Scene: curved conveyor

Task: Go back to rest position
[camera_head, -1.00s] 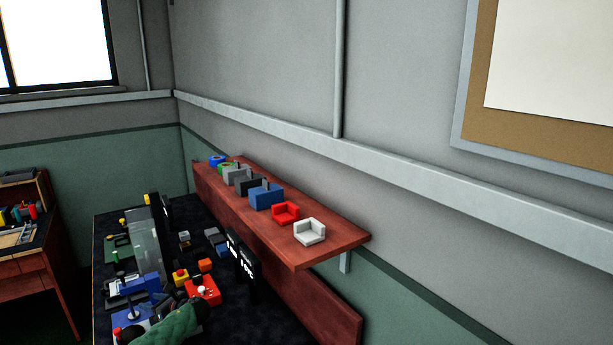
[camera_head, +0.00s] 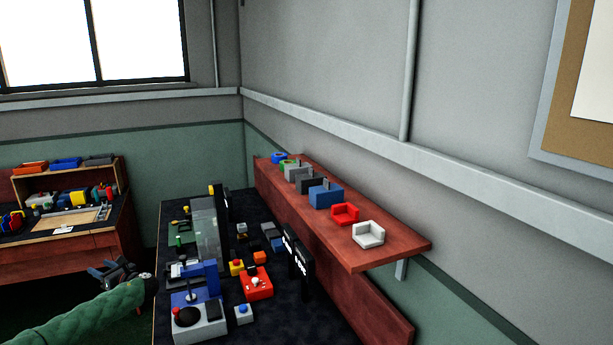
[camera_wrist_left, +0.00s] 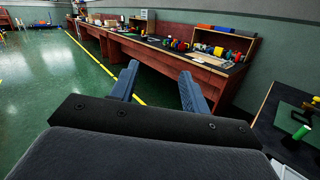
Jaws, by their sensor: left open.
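My left gripper (camera_head: 118,268) is at the lower left of the head view, at the end of the green-sleeved arm. It is beside the left edge of the dark workbench (camera_head: 268,330) and apart from it. In the left wrist view its two fingers (camera_wrist_left: 157,88) are spread with nothing between them. Beyond them are open floor and a row of red benches. My right gripper is not in view.
The workbench carries a blue and grey joystick box (camera_head: 200,318), a red button box (camera_head: 256,284) and a clear panel (camera_head: 207,240). A red shelf (camera_head: 400,245) above holds several small blocks. A second bench (camera_head: 60,262) stands at left. Green floor (camera_wrist_left: 40,75) is clear.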

